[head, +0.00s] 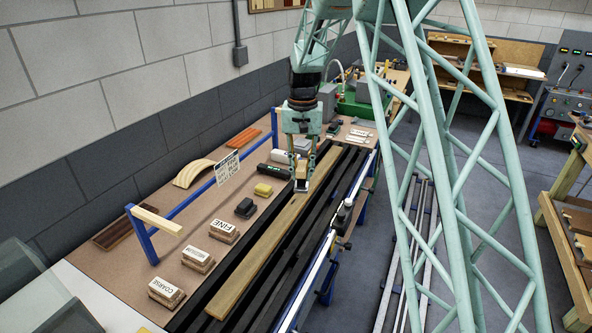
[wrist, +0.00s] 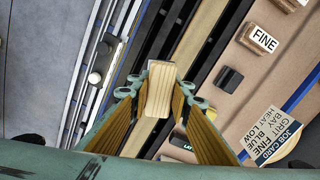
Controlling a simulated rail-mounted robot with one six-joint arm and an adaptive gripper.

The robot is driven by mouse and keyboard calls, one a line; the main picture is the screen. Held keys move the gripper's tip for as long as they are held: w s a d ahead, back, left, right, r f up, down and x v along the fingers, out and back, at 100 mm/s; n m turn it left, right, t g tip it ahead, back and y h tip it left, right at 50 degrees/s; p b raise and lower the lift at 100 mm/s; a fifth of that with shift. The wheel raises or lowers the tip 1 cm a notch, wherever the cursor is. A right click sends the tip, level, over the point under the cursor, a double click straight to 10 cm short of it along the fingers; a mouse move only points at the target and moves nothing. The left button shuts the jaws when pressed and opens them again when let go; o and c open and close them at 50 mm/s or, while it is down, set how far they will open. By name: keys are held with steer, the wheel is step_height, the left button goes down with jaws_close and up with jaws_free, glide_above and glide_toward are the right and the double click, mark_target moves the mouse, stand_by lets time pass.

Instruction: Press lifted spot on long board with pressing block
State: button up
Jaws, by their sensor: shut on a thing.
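The long board (head: 262,255) is a pale wooden strip lying between dark rails on the bench. It also runs under my gripper in the wrist view (wrist: 196,42). My gripper (head: 302,180) is over the far part of the board. In the wrist view its fingers (wrist: 160,85) are shut on a light wooden block (wrist: 159,95), which looks like the pressing block. The block is above the board; I cannot tell whether it touches. No lifted spot can be made out, and the block and fingers hide part of the board.
Sanding blocks marked FINE (head: 224,230), MEDIUM (head: 198,259) and COARSE (head: 166,291) stand left of the rails. A dark block (head: 245,208) and a yellow block (head: 264,190) are nearby. A job card (head: 227,167) hangs by a blue rail. A metal rail (head: 312,275) runs along the right.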

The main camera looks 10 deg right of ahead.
steer(key=w+f+m+p, duration=0.3)
steer(key=w+f+p, duration=0.2)
steer(key=w, duration=0.4)
steer(key=shift+f+m, duration=0.4)
steer(key=shift+f, duration=0.5)
steer(key=shift+s, duration=0.1)
steer(key=shift+f+b, duration=1.5)
steer(key=shift+f, duration=1.6)
steer(key=shift+f, duration=0.35)
steer(key=shift+s+f, duration=0.1)
steer(key=shift+f, duration=0.1)
stand_by(1.0)
steer(key=shift+r, duration=0.1)
step_height(320, 180, up, 9)
steer(key=p, duration=0.3)
stand_by(1.1)
